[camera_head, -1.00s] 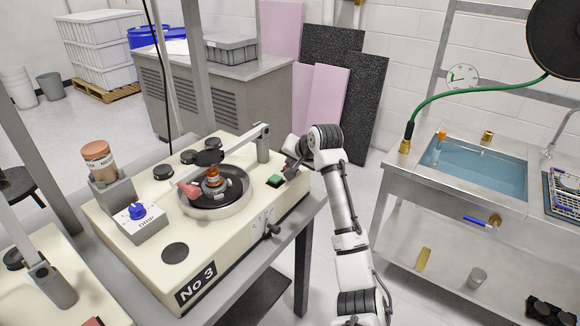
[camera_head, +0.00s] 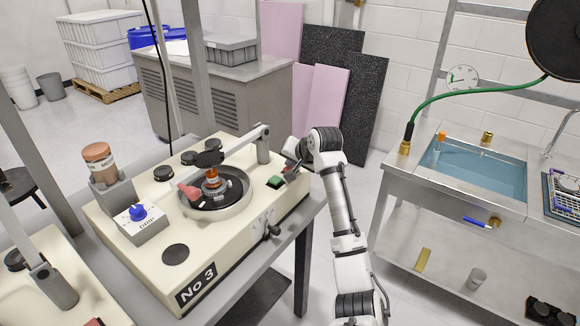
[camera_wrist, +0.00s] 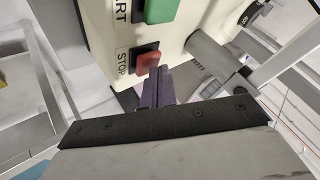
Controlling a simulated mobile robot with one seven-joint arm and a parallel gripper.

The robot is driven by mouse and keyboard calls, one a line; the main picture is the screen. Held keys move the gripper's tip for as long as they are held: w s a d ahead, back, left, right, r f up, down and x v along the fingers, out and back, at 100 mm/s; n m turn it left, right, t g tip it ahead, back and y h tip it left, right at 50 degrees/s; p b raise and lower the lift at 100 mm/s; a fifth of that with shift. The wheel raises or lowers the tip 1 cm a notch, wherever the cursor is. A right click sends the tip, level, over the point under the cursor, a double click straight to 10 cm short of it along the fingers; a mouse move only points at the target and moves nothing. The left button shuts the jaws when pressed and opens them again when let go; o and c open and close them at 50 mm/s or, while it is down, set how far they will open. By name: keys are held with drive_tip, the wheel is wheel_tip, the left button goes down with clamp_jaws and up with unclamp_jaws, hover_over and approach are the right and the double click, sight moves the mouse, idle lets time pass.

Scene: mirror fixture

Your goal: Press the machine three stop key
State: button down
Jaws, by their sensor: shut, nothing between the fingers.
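The cream machine marked No 3 (camera_head: 235,255) stands on a metal bench left of centre in the head view. Its green start key (camera_head: 275,182) shows there, and in the wrist view the green key (camera_wrist: 160,10) is above the red stop key (camera_wrist: 145,60), which is labelled STOP. My gripper (camera_wrist: 157,75) is shut and empty, its dark fingertips at the lower right edge of the red key. They look very close to it or touching; I cannot tell whether the key is pressed in. In the head view my gripper (camera_head: 290,168) hides the stop key.
A swing arm on a post (camera_head: 262,145) stands behind the keys on the machine. A blue knob box (camera_head: 138,218) and a brown bottle (camera_head: 99,160) are at its left. A sink bench (camera_head: 455,190) stands right, across open floor.

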drive_tip(key=shift+r+p, duration=0.45)
drive_tip(key=shift+r, duration=0.2)
wheel_tip(320, 180, up, 5)
drive_tip(key=p, duration=0.4)
drive_tip(key=shift+a, duration=0.1)
idle(0.5)
